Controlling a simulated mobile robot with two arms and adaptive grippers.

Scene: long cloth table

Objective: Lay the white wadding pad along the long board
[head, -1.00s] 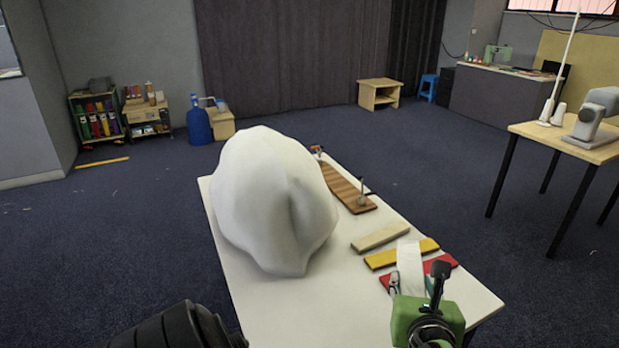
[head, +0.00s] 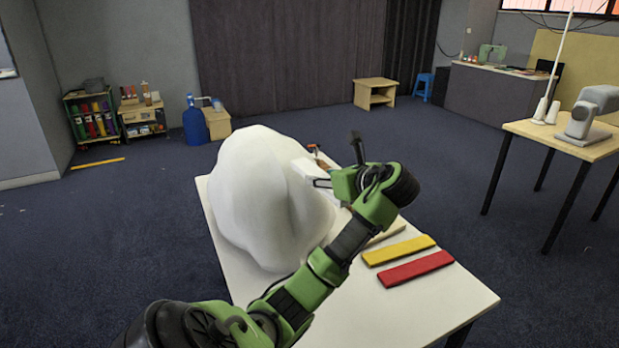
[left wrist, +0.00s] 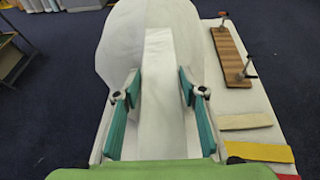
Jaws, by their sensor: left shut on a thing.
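My left gripper (head: 325,180) is shut on the white wadding pad (head: 309,170), held above the table at the right side of a big white lump. In the left wrist view the pad (left wrist: 161,60) is a flat white strip running away between the teal finger pads (left wrist: 160,95). The long board (left wrist: 231,57) is brown and striped, and lies to the right of the pad on the table, with a clamp near each end. In the head view my gripper and the pad hide most of this board. My right gripper is not in view.
The large white lump (head: 255,195) takes up much of the table's left half. A pale board (left wrist: 245,121), a yellow board (head: 398,250) and a red board (head: 416,268) lie on the right side. The near part of the white table (head: 400,310) is clear.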

